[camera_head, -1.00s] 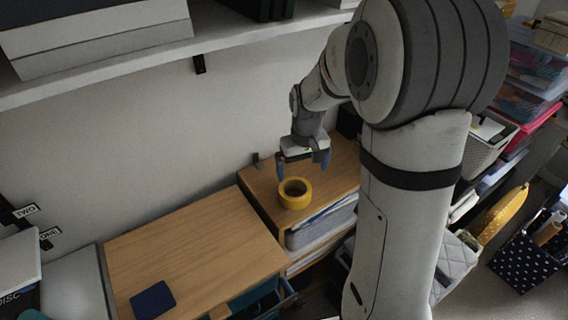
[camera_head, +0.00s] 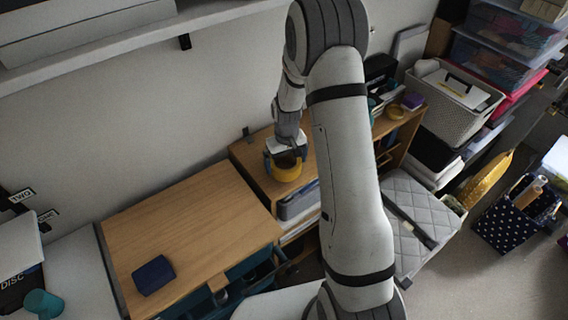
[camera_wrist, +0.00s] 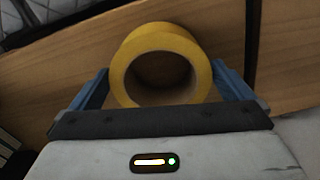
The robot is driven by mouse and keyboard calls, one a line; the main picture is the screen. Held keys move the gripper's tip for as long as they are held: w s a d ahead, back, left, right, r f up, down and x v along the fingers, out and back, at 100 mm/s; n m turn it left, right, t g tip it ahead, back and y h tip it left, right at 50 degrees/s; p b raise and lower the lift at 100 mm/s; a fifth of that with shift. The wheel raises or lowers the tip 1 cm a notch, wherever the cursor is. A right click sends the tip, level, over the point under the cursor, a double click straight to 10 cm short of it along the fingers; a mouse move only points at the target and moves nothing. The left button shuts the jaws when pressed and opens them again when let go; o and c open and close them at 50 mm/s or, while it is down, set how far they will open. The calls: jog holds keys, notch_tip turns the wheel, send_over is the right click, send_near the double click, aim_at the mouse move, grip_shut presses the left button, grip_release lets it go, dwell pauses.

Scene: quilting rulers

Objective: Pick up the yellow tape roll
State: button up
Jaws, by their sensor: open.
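The yellow tape roll (camera_head: 284,172) sits on the wooden cabinet top (camera_head: 245,157) by the wall. In the wrist view the roll (camera_wrist: 128,52) lies between my two blue fingers, with its round hole facing the camera. My gripper (camera_head: 284,160) is at the roll, and it also shows in the wrist view (camera_wrist: 168,88). The fingers are open, one to each side of the roll. I cannot tell whether either finger touches it. In the head view the fingers are mostly hidden against the roll.
A lower wooden top (camera_head: 190,225) holds a dark blue block (camera_head: 153,275). A white shelf (camera_head: 110,50) runs above along the wall. A white basket (camera_head: 455,100) and clear bins stand at the right. My arm hides part of the cabinet.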

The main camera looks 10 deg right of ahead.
jog(key=shift+f, duration=0.4)
jog(key=c, duration=0.7)
